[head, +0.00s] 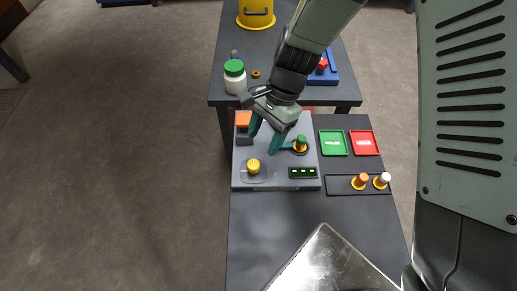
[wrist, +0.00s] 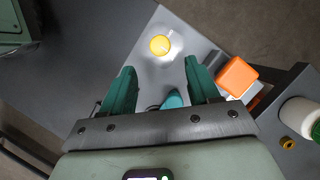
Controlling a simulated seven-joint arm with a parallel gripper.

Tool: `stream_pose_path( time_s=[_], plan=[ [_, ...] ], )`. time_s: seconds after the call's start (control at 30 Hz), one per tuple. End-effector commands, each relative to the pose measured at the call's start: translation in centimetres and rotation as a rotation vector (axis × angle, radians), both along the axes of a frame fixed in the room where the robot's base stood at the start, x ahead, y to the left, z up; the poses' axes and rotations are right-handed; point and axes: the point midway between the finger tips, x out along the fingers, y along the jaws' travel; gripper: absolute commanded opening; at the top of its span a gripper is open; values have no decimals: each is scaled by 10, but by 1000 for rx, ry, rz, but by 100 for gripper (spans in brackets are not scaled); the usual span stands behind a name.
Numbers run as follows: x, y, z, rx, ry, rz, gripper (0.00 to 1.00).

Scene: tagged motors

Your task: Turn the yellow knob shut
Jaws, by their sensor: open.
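The yellow knob (head: 253,166) sits on a light plate at the front left of the grey panel (head: 240,181). It also shows in the wrist view (wrist: 160,44), beyond my fingertips, with a pale line beside it. My gripper (head: 264,138) is open and empty above the panel, behind the knob in the head view. Its two teal fingers (wrist: 158,72) are apart, and the knob lies ahead of the gap between them, not touched. Which way the knob's pointer faces is too small to tell.
An orange block (head: 243,119) stands at the panel's back left, near my gripper. A green-topped knob (head: 301,142) with a teal lever is at the right. Green (head: 333,143) and red (head: 364,142) trays and a dark holder with two pegs lie right of the panel.

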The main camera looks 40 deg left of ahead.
Motion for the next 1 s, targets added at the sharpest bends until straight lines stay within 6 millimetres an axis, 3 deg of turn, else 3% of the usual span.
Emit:
stream_pose_path(
  time_s=[0.23, 0.87, 1.0],
  plan=[
    [11, 0, 26, 2, -1, -1, 60],
    [12, -1, 29, 2, -2, -1, 60],
    [30, -13, 53, 33, -42, -1, 60]
  ],
)
